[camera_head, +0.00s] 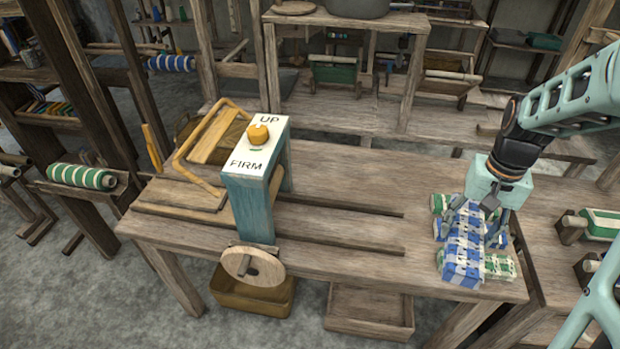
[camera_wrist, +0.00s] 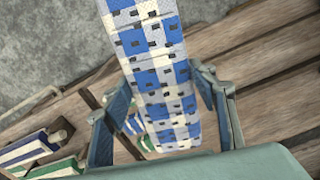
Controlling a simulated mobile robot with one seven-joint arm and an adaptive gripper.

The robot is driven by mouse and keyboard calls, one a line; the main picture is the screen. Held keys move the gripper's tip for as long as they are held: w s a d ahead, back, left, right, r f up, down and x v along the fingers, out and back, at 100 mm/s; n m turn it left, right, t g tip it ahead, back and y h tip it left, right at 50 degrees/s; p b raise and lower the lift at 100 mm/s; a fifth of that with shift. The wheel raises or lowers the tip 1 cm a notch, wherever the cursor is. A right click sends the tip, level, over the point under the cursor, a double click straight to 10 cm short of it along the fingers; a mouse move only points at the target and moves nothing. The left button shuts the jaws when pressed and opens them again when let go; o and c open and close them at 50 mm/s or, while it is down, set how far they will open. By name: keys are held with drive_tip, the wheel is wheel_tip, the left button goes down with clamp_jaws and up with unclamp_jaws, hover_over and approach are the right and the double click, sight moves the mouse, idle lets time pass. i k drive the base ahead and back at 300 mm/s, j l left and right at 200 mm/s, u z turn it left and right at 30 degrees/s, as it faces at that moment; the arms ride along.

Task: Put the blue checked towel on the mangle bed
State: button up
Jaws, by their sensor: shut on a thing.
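In the wrist view the towel (camera_wrist: 158,70) runs between the fingers. My gripper (camera_head: 486,220) points down and is shut on it; the fingers (camera_wrist: 163,92) also show in the wrist view. The mangle (camera_head: 248,200) is a blue-green post with a white top marked UP and FIRM and an orange knob. Long planks (camera_head: 335,227), perhaps its bed, extend rightward from the post and look bare.
A yellow wooden frame (camera_head: 205,140) leans left of the mangle post. A round wooden wheel (camera_head: 252,266) sticks out at the front. The tabletop (camera_head: 370,180) between post and gripper is clear. More striped rolls lie on a right-hand stand (camera_head: 603,222).

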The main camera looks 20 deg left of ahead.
sight(188, 194)
drive_tip(key=k+u, duration=0.15)
drive_tip(key=u, duration=0.2)
drive_tip(key=k+u, duration=0.1)
drive_tip(key=u, duration=2.5)
drive_tip(key=i+u, duration=0.5)
drive_tip(key=u, duration=0.15)
drive_tip(key=i+l, duration=0.15)
drive_tip(key=i, duration=0.3)
drive_tip(key=i+l, duration=0.2)
drive_tip(key=i, duration=0.2)
drive_tip(key=i+z, duration=0.6)
drive_tip(key=i, duration=0.2)
drive_tip(key=i+z, duration=0.3)
drive_tip(key=z, duration=0.2)
drive_tip(key=i+z, duration=0.3)
drive_tip(key=z, duration=1.3)
